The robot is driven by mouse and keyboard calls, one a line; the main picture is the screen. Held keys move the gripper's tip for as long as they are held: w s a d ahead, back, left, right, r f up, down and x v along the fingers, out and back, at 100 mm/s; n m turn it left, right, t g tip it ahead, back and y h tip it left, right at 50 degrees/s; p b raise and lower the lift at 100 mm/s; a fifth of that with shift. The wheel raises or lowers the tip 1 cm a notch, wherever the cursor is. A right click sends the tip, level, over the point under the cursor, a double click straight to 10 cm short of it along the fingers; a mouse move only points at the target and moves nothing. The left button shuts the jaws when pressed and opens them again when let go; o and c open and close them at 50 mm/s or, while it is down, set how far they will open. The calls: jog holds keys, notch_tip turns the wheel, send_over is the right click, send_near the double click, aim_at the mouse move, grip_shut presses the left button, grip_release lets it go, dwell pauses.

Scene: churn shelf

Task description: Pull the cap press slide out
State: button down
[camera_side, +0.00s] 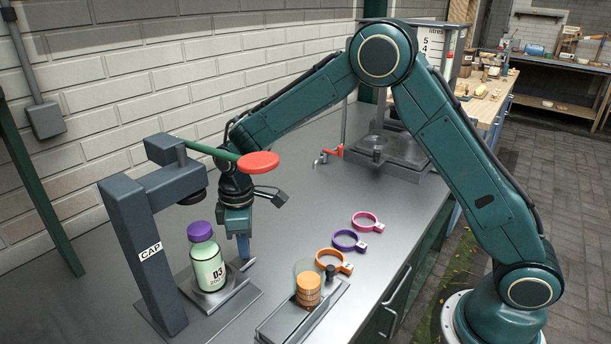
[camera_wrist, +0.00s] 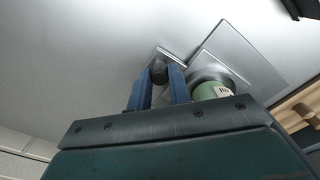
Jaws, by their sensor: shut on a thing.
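The grey cap press (camera_side: 150,240), marked CAP, stands at the left of the side view with a red-knobbed green lever (camera_side: 258,163). My gripper (camera_side: 243,248) points down behind and right of the bottle, low over the slide's end. In the wrist view, my blue fingers (camera_wrist: 160,84) are shut on the slide's dark knob (camera_wrist: 159,70). The green bottle (camera_wrist: 212,91) is close beside the right finger. The knob is hidden in the side view.
Orange (camera_side: 334,261), purple (camera_side: 350,240) and pink (camera_side: 367,222) rings lie along the bench's right side. A tray (camera_side: 275,330) with an orange-filled clear jar (camera_side: 308,288) is at the front. A litre-marked vessel (camera_side: 436,48) stands behind.

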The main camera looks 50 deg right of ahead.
jog(key=d, duration=1.1)
jog(key=c, duration=1.3)
grip_release()
jog(key=shift+r, duration=0.15)
notch_tip(320, 180, up, 14)
jog(key=shift+f, duration=0.2)
